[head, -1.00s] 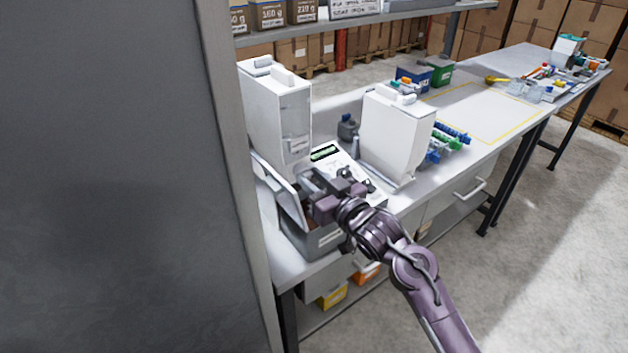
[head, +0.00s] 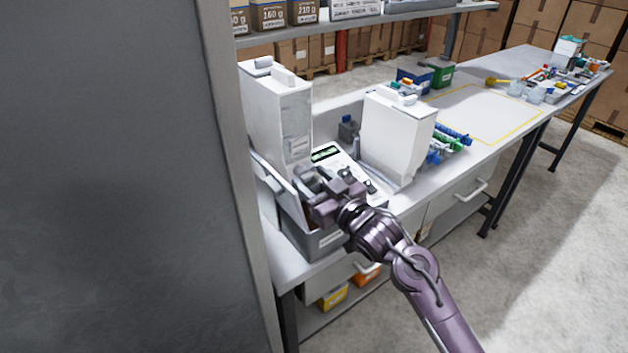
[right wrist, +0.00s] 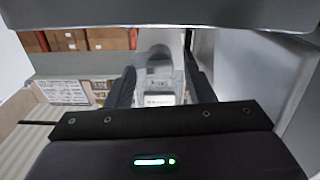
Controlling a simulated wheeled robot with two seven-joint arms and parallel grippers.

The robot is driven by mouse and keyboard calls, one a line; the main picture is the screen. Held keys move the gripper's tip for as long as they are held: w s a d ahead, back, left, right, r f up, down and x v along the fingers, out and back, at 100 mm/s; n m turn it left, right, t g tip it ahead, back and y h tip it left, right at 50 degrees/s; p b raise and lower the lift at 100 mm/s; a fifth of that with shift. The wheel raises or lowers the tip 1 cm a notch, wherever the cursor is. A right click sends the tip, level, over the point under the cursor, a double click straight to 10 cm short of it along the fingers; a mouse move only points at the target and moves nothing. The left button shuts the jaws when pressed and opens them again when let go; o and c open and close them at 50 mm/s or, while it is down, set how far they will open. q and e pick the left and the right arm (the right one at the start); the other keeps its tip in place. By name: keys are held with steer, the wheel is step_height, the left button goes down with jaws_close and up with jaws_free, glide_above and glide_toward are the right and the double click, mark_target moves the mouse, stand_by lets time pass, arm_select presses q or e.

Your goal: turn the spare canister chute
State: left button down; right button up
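Two tall white dispenser canisters stand on the bench in the head view: a left one (head: 277,112) and a right one (head: 392,135). I cannot tell by marking which is the spare. My right gripper (head: 318,180) is low in front of the left canister, above a grey bin (head: 308,238). In the right wrist view its two dark fingers (right wrist: 160,88) stand apart. A pale grey rounded part (right wrist: 160,45), perhaps the chute, shows in the gap between them; contact cannot be told. The gripper hides the left canister's lower front in the head view. My left gripper is not in view.
A white device with a dark display (head: 325,153) lies between the canisters. A grey panel (head: 110,180) fills the left of the head view. Blue and green bins (head: 438,72) stand behind. A yellow-outlined mat (head: 490,112) is clear.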

steer(key=b+v, duration=0.2)
steer(key=v, duration=0.5)
steer(key=shift+s+d, duration=0.25)
steer(key=shift+s, duration=0.05)
